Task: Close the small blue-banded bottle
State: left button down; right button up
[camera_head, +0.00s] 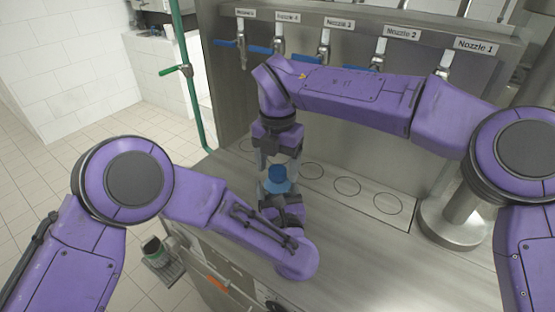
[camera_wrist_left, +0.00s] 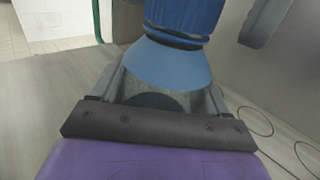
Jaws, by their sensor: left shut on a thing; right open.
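The small bottle (camera_head: 277,187) has a blue cap (camera_head: 278,172) on top and stands upright between my two grippers. In the left wrist view its pale blue shoulder (camera_wrist_left: 168,64) shows under the ribbed darker blue cap (camera_wrist_left: 186,14), with a dark ring between them. I cannot tell how tight the cap is. My left gripper (camera_wrist_left: 163,92) is shut on the bottle's body, low down. My right gripper (camera_head: 278,161) points down from above, open, its fingers on either side of the cap and seemingly apart from it. One grey finger shows at the upper right of the left wrist view.
A steel dispenser with labelled nozzles (camera_head: 325,42) stands behind. Circles mark the counter strip (camera_head: 330,178) below the nozzles. A green pipe (camera_head: 190,75) rises at the left. The counter (camera_head: 390,255) is clear at the front right.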

notch_tip(320, 180, up, 12)
pick_arm(q)
grip_release()
pick_arm(e)
notch_tip(320, 180, down, 4)
jog(key=b, duration=0.4)
jog(key=shift+f, duration=0.15)
pick_arm(q)
jog(key=s+d, duration=0.2)
jog(key=s, duration=0.8)
jog(key=shift+s, duration=0.2)
